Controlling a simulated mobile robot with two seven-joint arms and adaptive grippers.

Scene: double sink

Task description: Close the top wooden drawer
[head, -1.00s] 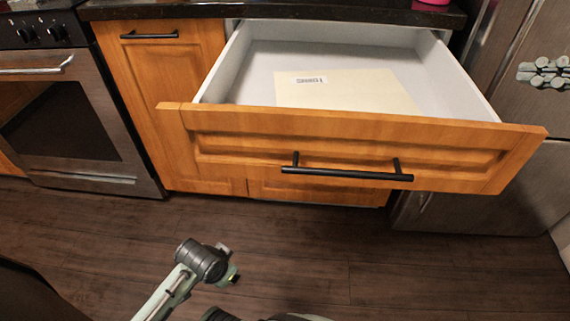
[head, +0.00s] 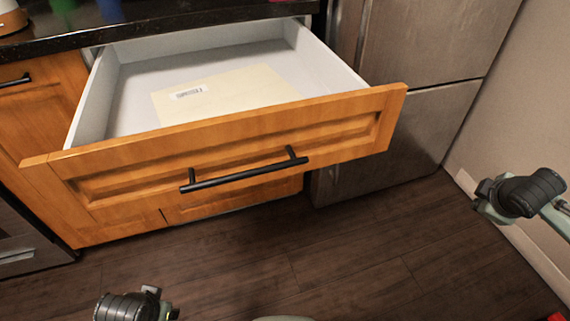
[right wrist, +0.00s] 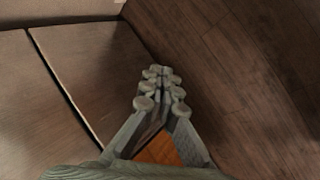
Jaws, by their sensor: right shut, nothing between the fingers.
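The top wooden drawer (head: 345,119) stands pulled far out in the head view. Its orange front has a long black bar handle (head: 245,171), and its white inside is uncovered. My right gripper (right wrist: 162,90) has its grey fingers together and empty in the right wrist view, pointing past the fridge and floor. A bit of orange wood shows between its finger bases. In the head view my right arm is at the right edge, well apart from the drawer front. A joint of my left arm shows at the bottom left; its gripper is out of view.
A cream sheet with a label (head: 225,93) lies in the drawer. A steel fridge (head: 400,130) stands right of the drawer, with a pale wall (head: 510,110) beyond. The dark counter (head: 180,25) is above. Dark wooden floor (head: 330,250) in front is clear.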

